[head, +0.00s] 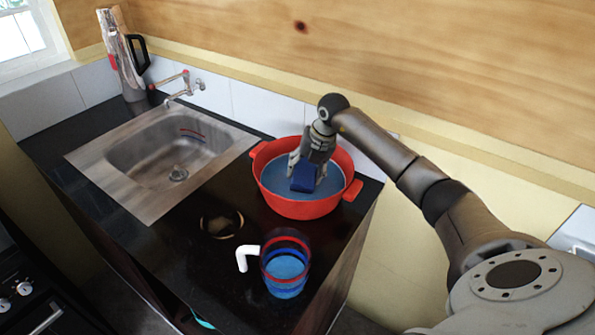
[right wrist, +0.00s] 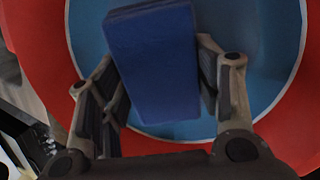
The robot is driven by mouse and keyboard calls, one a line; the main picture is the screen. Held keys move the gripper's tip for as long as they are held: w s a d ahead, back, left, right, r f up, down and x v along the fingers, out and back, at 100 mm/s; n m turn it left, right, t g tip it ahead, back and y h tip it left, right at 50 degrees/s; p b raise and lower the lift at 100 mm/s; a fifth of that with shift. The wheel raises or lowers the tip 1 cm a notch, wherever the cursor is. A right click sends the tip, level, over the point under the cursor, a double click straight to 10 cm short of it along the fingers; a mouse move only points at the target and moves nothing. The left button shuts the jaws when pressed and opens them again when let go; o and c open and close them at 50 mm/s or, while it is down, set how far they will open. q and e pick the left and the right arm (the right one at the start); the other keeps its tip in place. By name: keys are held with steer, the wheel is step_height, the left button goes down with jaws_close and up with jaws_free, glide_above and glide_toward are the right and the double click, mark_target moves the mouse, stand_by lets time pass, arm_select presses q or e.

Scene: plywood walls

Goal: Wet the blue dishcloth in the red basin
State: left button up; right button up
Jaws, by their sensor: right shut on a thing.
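The red basin (head: 303,208) stands on the dark counter to the right of the sink, with blue water (head: 275,180) inside. My right gripper (head: 307,170) reaches down into the basin from above. It is shut on the blue dishcloth (head: 304,178), a folded dark blue block. In the right wrist view the dishcloth (right wrist: 152,65) sits between the two fingers over the water (right wrist: 255,60), with the red rim around. I cannot tell exactly how deep the cloth is in the water. My left gripper is not in view.
A steel sink (head: 165,150) with a tap (head: 185,86) is at the left, and a kettle (head: 124,60) stands behind it.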

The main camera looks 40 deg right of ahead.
mark_target(306, 170)
step_height(306, 170, up, 10)
steer(key=p, duration=0.7)
steer(key=shift+r, duration=0.25)
steer(key=shift+r, duration=0.1)
stand_by(2.1)
step_height(306, 170, up, 4)
steer(key=p, duration=0.3)
steer(key=shift+d, duration=0.1)
stand_by(0.4)
stand_by(0.3)
